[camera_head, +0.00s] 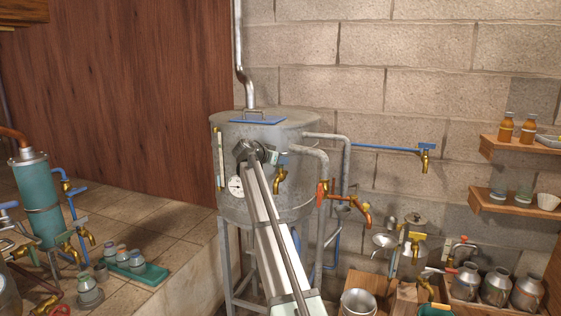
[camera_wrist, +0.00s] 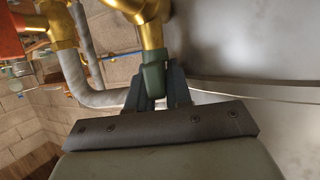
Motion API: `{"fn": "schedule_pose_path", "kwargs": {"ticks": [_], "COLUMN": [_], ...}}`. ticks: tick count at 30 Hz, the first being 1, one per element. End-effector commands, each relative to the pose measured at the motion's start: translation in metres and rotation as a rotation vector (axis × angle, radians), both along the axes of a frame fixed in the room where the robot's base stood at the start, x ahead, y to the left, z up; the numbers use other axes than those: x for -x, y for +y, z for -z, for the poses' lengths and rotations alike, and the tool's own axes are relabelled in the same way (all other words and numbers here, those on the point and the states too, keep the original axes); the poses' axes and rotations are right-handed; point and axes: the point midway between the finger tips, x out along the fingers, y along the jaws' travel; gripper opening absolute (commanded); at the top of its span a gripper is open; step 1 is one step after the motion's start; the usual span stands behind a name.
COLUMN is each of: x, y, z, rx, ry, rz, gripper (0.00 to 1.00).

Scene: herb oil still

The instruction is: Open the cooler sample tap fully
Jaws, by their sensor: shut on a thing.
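The cooler is a grey metal tank (camera_head: 230,205) on legs, in the middle of the head view. A brass tap (camera_head: 280,182) sits on its front, just right of my gripper (camera_head: 270,156). In the wrist view, the brass body of a tap (camera_wrist: 150,32) comes down from the top to a dark green handle (camera_wrist: 153,77). My gripper (camera_wrist: 157,88) has its two dark fingers on either side of this handle and is shut on it. My arm hides part of the tank front. I cannot tell how far the tap is turned.
A round gauge (camera_head: 236,186) is left of my arm on the tank. Grey pipes (camera_head: 325,160) and an orange-handled brass valve (camera_head: 340,196) stand close on the right. In the wrist view, a grey pipe (camera_wrist: 82,75) bends just left of the fingers.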

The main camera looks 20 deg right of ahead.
Motion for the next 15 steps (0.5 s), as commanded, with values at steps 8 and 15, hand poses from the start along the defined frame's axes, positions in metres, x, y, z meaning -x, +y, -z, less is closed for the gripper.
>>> {"fn": "schedule_pose_path", "kwargs": {"ticks": [8, 15], "x": [-0.0004, -0.0005], "y": [-0.0010, -0.0008], "z": [-0.0002, -0.0002], "rx": [0.002, 0.002], "ry": [0.000, -0.001], "rz": [-0.012, -0.011], "gripper": [0.00, 0.25]}}
